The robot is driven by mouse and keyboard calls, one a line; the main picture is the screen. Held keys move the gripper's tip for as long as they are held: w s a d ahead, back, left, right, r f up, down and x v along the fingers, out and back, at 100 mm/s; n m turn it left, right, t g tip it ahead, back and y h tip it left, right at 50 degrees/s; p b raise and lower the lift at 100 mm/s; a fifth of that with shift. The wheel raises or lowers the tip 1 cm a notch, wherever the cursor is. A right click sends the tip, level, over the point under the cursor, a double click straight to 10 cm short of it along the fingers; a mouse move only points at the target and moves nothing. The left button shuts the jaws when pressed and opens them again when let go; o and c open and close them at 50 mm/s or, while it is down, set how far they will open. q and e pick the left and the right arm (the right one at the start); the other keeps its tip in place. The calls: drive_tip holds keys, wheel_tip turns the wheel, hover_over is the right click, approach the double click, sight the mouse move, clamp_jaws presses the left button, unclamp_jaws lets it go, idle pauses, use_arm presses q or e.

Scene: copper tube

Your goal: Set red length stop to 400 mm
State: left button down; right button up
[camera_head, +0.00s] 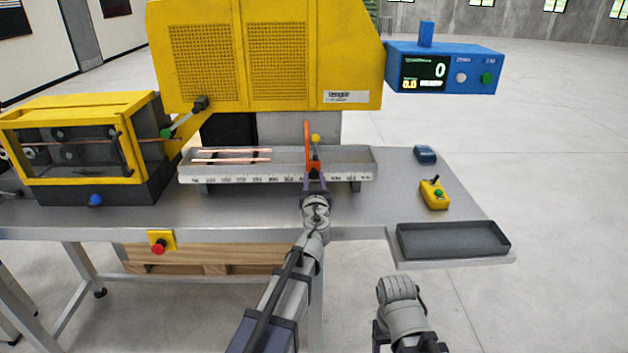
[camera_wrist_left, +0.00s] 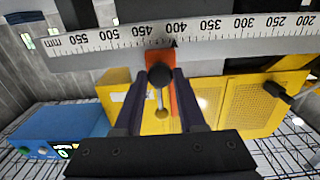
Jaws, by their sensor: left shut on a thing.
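The red-orange length stop (camera_head: 312,158) stands upright on the front of the measuring trough, with a yellow-tipped lever (camera_head: 316,138). My left gripper (camera_head: 315,182) is at the trough's front, shut on the stop at its black knob (camera_wrist_left: 160,76). The stop's small black pointer (camera_wrist_left: 174,43) is at about the 400 mark there. The stop's orange body (camera_wrist_left: 172,100) shows between the fingers. Part of my right arm shows at the bottom right, but its fingertips do not show.
Copper tubes (camera_head: 230,152) lie in the trough (camera_head: 350,155), left of the stop. A yellow machine (camera_head: 280,50) rises behind. A blue display box (camera_head: 445,70) reads 0. A yellow control box (camera_head: 434,195) and a dark tray (camera_head: 452,240) are at the right.

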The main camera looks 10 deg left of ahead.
idle(0.4)
use_arm(q)
drive_tip(key=shift+a, duration=0.2)
drive_tip(key=shift+c, duration=2.4)
unclamp_jaws()
drive_tip(key=shift+s, duration=0.2)
drive_tip(key=v, duration=0.7)
drive_tip(key=shift+s, duration=0.3)
drive_tip(key=shift+d, duration=0.1)
